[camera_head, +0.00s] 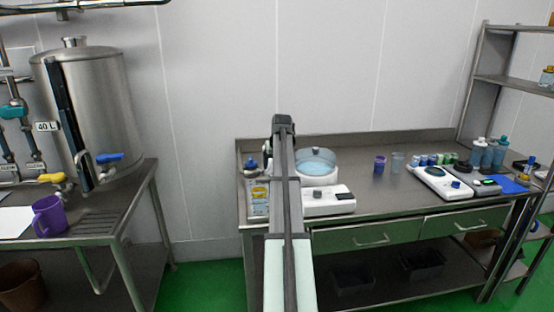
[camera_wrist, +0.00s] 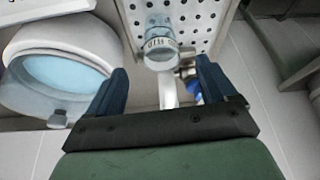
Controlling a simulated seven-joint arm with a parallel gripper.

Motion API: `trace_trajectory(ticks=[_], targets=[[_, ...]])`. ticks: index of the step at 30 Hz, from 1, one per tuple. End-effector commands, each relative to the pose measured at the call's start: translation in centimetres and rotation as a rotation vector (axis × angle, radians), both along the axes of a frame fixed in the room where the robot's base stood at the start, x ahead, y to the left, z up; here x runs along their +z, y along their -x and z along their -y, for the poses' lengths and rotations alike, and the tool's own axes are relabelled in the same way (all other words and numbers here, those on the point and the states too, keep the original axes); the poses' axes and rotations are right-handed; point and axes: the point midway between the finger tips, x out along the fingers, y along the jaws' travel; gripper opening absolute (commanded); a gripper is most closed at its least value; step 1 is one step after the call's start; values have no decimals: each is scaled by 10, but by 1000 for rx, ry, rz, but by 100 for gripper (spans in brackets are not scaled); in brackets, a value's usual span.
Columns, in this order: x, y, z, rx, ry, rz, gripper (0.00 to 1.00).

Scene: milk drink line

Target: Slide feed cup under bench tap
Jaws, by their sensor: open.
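A small clear cup (camera_wrist: 160,52) with dark lettering on its side stands on a white perforated tray (camera_wrist: 212,28) in the wrist view. My gripper (camera_wrist: 161,72) is open. Its two blue fingers point toward the cup, one to each side in the picture, with no visible grip on it. A white tube-like part (camera_wrist: 168,92) shows between the fingers, and a blue piece is partly hidden by the right finger; I cannot tell whether these belong to the bench tap. In the head view my arm hides the fingertips and the cup.
A round bath with blue liquid (camera_wrist: 62,72) is close to the left finger; it also shows in the head view (camera_head: 318,165). A purple cup (camera_head: 379,165) and scales (camera_head: 440,181) stand further right on the steel bench. A purple jug (camera_head: 50,216) stands on the left table.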

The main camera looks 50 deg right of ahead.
Motion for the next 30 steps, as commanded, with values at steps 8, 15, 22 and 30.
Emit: trace_trajectory(ticks=[8,15,22,30], targets=[[-43,-14,12,0,-1,-1,85],[-75,-24,20,0,-1,-1,85],[-94,-30,25,0,-1,-1,85],[-98,-32,26,0,1,1,85]])
